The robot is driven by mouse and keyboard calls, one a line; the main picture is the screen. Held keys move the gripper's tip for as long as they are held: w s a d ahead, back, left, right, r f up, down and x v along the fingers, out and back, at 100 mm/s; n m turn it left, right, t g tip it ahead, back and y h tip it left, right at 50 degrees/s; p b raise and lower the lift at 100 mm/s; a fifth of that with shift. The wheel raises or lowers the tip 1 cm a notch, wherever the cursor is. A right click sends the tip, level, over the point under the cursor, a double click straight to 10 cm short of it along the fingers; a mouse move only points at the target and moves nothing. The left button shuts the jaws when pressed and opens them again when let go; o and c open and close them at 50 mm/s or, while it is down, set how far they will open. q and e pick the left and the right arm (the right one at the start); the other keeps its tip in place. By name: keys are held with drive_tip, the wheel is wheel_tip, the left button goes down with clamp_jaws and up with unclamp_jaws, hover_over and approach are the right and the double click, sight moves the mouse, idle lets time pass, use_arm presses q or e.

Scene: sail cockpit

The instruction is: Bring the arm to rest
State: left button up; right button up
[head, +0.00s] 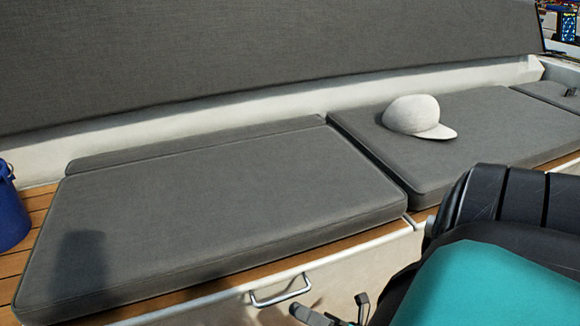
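My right arm comes in at the lower right and reaches down past the bottom edge. Parts of my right gripper (331,312) show at the bottom edge, in front of the pale side of the bench and just below a metal handle (280,291). Most of the gripper is cut off by the frame, so its opening is unclear. I see nothing held in the part that shows. My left gripper is out of view.
Grey seat cushions (210,215) lie on a wooden-topped bench. A white cap (411,115) rests on the right cushion (490,120). A blue bucket (10,210) stands at the left edge. A grey backrest (250,45) rises behind. The left cushion is bare.

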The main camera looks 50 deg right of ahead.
drive_tip(key=shift+v, duration=0.75)
drive_tip(key=shift+r, duration=0.1)
drive_tip(key=shift+s, duration=0.1)
